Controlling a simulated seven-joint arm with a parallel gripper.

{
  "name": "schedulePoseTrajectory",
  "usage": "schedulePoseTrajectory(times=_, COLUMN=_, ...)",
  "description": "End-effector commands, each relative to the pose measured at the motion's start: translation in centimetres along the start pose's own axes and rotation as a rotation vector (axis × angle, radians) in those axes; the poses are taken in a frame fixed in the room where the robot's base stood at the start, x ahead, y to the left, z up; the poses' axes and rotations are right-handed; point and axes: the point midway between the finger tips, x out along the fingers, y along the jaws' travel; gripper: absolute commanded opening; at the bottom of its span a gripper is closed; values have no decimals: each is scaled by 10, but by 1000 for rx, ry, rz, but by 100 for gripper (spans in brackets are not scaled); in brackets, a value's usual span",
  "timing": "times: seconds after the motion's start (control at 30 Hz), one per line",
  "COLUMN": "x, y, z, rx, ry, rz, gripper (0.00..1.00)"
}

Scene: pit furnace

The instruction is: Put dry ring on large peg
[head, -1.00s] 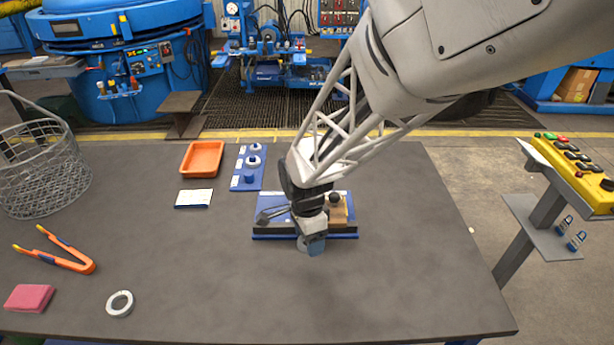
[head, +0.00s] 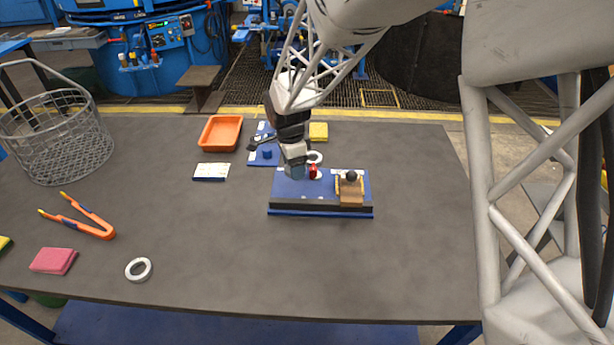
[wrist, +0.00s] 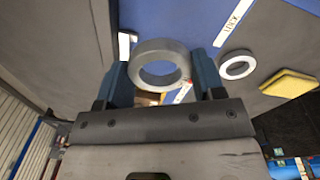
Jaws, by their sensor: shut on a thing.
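My gripper (head: 295,172) hangs over the left part of a blue fixture. In the wrist view, its two blue fingers are shut on a grey ring (wrist: 136,68). Most of this ring is hidden in the head view. A paler ring (wrist: 237,66) lies apart on the table; in the head view it lies just behind the fixture (head: 314,157). A white ring (head: 138,269) lies at the table's front left. A short blue peg (head: 266,153) stands on a blue board behind my gripper. I cannot tell which peg is the large one; a printed label is blurred.
The fixture (head: 320,213) carries a red part (head: 313,171) and a brown block (head: 350,197) with a black knob. A yellow sponge (head: 318,131), orange tray (head: 220,133), orange tongs (head: 85,222), pink sponge (head: 54,261) and wire basket (head: 55,140) surround it. The front middle is clear.

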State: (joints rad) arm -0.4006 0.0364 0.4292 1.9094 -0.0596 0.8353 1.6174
Motion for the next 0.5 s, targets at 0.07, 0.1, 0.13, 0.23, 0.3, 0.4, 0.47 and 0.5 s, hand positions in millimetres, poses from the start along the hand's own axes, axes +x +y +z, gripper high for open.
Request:
schedulePoseTrajectory(times=0.07, x=-2, y=-22, z=4, rx=-1, ry=5, rz=-8, gripper=32)
schedulePoseTrajectory(times=0.1, x=-2, y=-32, z=6, rx=0, ry=8, rz=-11, gripper=32)
schedulePoseTrajectory(times=0.13, x=-4, y=-40, z=7, rx=0, ry=9, rz=-14, gripper=32)
schedulePoseTrajectory(times=0.23, x=-5, y=-65, z=12, rx=1, ry=15, rz=-22, gripper=32)
schedulePoseTrajectory(times=0.3, x=-6, y=-83, z=16, rx=1, ry=20, rz=-28, gripper=32)
schedulePoseTrajectory(times=0.4, x=-7, y=-108, z=21, rx=4, ry=27, rz=-38, gripper=32)
schedulePoseTrajectory(times=0.47, x=-8, y=-121, z=24, rx=4, ry=30, rz=-43, gripper=32)
schedulePoseTrajectory(times=0.5, x=-8, y=-130, z=26, rx=4, ry=32, rz=-47, gripper=32)
